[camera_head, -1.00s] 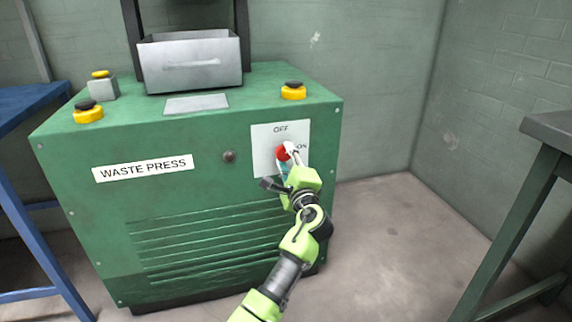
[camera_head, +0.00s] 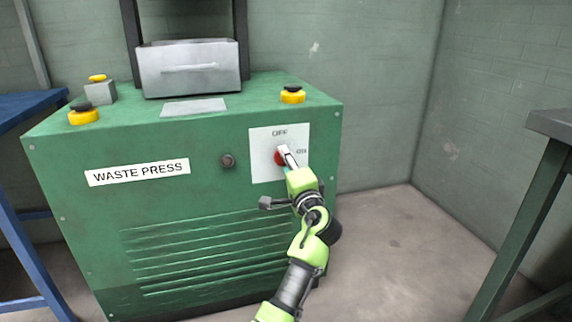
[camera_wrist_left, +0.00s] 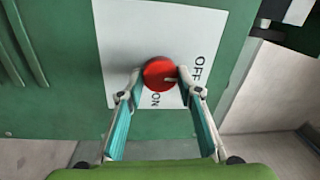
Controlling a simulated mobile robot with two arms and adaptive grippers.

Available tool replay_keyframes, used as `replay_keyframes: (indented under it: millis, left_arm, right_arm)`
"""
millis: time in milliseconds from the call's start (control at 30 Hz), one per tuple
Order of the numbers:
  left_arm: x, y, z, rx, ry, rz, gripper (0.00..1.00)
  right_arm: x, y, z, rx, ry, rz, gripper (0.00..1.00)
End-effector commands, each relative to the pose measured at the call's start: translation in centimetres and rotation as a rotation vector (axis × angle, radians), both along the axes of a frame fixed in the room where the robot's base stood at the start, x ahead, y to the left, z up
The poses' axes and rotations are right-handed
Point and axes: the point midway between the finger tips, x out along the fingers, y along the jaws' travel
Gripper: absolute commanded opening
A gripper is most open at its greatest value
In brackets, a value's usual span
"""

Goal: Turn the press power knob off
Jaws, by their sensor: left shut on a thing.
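The red knob (camera_head: 280,157) sits on a white plate (camera_head: 262,170) on the front of the green waste press. The plate reads OFF at the top and ON at the right. My left gripper (camera_wrist_left: 159,74) has its fingers on either side of the red knob (camera_wrist_left: 160,72) and is shut on it. In the left wrist view the plate (camera_wrist_left: 120,30) looks turned, with OFF at the right and ON below. A pale mark on the knob's right side points right and slightly down, on the OFF side. In the head view the gripper partly hides the knob. My right gripper is not in view.
The press (camera_head: 75,220) has yellow-and-black buttons on top, a grey metal bin (camera_head: 190,80) and a small dark round fitting (camera_head: 228,160). A blue table (camera_head: 20,105) stands at left and a dark table (camera_head: 552,125) at right. The floor (camera_head: 400,240) between is clear.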

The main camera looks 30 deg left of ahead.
Motion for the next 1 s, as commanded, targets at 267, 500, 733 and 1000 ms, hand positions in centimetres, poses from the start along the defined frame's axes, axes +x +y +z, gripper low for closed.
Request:
replay_keyframes:
  millis: [267,500,733,1000]
  left_arm:
    - [0.0,-0.1,-0.3,-0.009,-0.001,0.0,0.11]
    - [0.0,-0.1,-0.2,-0.008,-0.001,0.0,0.49]
    - [0.0,0.0,-0.1,-0.005,-0.002,-0.001,0.49]
    - [-1.9,-2.3,-0.5,-0.008,-0.002,-0.003,0.49]
  right_arm:
    - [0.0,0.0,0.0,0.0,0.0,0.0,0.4]
    - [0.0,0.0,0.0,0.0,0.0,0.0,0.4]
    - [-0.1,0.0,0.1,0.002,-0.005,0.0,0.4]
    - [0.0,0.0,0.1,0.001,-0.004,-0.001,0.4]
